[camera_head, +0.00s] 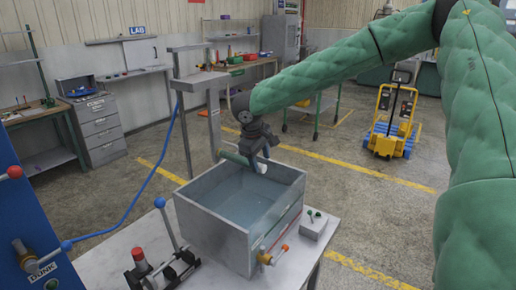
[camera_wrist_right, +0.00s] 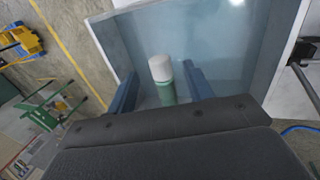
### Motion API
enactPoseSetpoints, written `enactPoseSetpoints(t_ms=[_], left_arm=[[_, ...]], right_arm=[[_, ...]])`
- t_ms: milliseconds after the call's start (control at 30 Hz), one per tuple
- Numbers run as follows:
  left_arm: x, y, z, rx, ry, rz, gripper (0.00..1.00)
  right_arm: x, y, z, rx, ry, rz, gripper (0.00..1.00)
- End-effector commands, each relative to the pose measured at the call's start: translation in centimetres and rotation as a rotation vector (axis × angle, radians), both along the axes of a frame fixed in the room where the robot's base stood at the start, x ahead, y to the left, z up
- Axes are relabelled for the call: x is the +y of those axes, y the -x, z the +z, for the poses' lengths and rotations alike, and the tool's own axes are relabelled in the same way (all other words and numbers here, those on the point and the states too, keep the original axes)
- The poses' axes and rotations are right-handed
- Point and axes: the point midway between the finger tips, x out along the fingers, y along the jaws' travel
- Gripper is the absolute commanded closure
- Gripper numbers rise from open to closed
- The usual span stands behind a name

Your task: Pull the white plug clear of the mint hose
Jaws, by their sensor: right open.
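The white plug (camera_head: 261,167) sits at the end of the mint hose (camera_head: 234,158), over the inside of the grey tank near its back rim. In the right wrist view the plug (camera_wrist_right: 160,68) caps the short mint hose end (camera_wrist_right: 167,93). My right gripper (camera_head: 258,156) reaches down over the tank from the right. Its two blue fingers are open, one on each side of the plug and hose, with gaps showing on both sides. The rest of the hose is partly hidden by the gripper. My left gripper is not in view.
The open grey tank (camera_head: 212,232) holds bluish water and stands on a pale table (camera_head: 110,268). A grey post (camera_head: 214,118) rises behind it. A small switch box (camera_head: 313,225) is at its right, and a black fixture with a red knob (camera_head: 138,254) at front left.

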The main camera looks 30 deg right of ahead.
Motion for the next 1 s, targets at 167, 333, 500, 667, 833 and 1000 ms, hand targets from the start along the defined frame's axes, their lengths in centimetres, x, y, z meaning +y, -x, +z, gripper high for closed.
enactPoseSetpoints(t_ms=[167, 333, 500, 667, 833, 1000], left_arm=[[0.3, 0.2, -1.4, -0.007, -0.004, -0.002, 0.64], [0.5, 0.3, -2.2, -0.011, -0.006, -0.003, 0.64], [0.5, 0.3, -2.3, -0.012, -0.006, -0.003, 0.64], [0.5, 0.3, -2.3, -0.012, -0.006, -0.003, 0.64], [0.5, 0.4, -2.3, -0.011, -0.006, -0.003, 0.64], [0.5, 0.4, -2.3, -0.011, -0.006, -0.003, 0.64]], right_arm=[[-0.5, -0.2, -1.6, 0.001, 0.000, 0.001, 0.49], [-0.7, -0.3, -2.4, 0.000, 0.000, 0.002, 0.49], [-0.8, -0.3, -2.6, -0.001, 0.001, 0.001, 0.49], [-0.8, -0.3, -2.6, -0.001, 0.001, 0.001, 0.56], [-0.8, -0.3, -2.6, -0.001, 0.001, 0.001, 0.90], [-0.8, -0.3, -2.6, -0.001, 0.001, 0.001, 0.97]])
